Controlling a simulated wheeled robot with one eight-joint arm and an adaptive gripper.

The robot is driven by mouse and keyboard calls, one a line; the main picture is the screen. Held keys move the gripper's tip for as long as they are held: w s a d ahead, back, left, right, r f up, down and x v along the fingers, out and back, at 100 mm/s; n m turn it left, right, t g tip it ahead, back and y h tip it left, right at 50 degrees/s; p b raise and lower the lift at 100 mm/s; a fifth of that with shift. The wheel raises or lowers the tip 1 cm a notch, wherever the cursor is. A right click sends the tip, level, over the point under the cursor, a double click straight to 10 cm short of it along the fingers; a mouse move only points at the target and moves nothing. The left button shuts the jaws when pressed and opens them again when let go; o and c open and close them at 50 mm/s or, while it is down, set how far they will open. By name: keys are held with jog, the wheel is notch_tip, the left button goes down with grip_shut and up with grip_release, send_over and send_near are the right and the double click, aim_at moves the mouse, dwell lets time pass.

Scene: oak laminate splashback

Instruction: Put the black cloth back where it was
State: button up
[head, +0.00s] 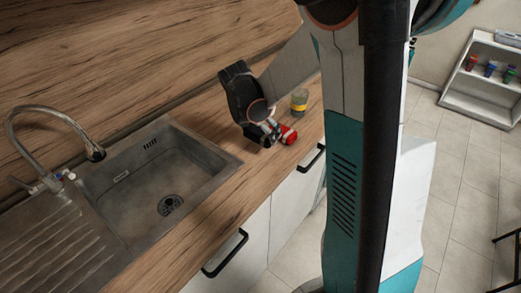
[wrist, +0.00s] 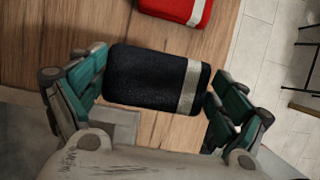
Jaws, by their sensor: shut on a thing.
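The black cloth (wrist: 145,78) is a dark, rounded bundle with a pale band near its right end. In the wrist view it sits between the two teal-padded fingers of my gripper (wrist: 160,82), which is shut on it. In the head view my gripper (head: 266,132) is over the wooden counter, right of the sink, and mostly hides the cloth. I cannot tell whether the cloth touches the counter.
A red bundle (wrist: 178,8) with a pale band lies close by; it also shows in the head view (head: 289,135). A yellow and grey jar (head: 299,101) stands behind it. The sink (head: 160,180) and tap (head: 60,120) are left. A shelf (head: 485,75) stands far right.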

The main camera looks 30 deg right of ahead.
aim_at(263, 151)
notch_tip(263, 151, down, 7)
jog(key=shift+b, duration=0.95)
jog(key=shift+r, duration=0.1)
jog(key=o, duration=0.8)
jog(key=shift+o, duration=0.3)
